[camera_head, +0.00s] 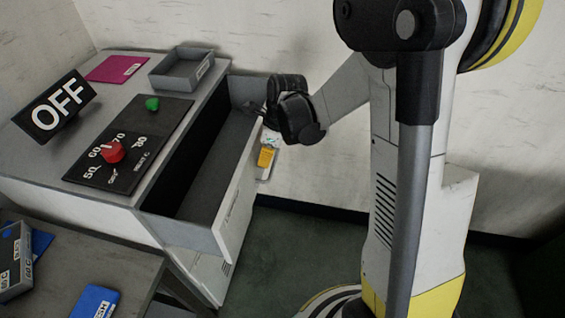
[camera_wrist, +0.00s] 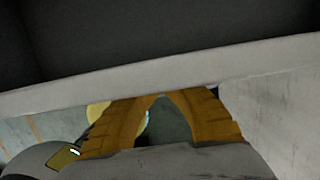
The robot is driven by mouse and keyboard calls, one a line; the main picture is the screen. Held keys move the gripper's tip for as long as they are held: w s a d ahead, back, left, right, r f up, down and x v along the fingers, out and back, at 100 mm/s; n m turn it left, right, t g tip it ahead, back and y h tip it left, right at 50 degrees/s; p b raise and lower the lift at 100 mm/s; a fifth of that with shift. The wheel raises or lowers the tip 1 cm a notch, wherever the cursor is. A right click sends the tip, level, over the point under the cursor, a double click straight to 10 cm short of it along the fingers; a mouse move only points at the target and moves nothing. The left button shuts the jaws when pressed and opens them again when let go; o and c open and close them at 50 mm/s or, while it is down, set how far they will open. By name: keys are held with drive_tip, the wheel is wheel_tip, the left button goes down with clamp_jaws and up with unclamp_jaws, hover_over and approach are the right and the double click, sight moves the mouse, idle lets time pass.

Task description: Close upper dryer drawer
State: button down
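The dryer (camera_head: 60,200) is a grey cabinet at the left in the head view. Its upper drawer (camera_head: 238,205) is pulled out to the right and looks empty inside. My gripper (camera_head: 262,112) is at the far end of the drawer's front, close to its top edge. In the wrist view my gripper's yellow-brown fingers (camera_wrist: 163,97) meet at their tips, with nothing seen between them. They lie just by the drawer's light grey rim (camera_wrist: 200,68), with the dark inside beyond it. Whether they touch the drawer I cannot tell.
A control panel with a red knob (camera_head: 112,151) and green button (camera_head: 152,103), an OFF sign (camera_head: 58,108), a grey tray (camera_head: 182,72) and a magenta card (camera_head: 115,69) are on the dryer. A table (camera_head: 125,268) stands in front. Green floor (camera_head: 290,250) is clear right of the drawer.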

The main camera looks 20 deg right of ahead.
drive_tip(key=w+a, duration=0.3)
drive_tip(key=a, duration=0.2)
drive_tip(key=w+a, duration=0.7)
drive_tip(key=a, duration=0.2)
drive_tip(key=shift+w+a, duration=0.35)
drive_tip(key=shift+w, duration=0.05)
drive_tip(key=shift+d, duration=0.15)
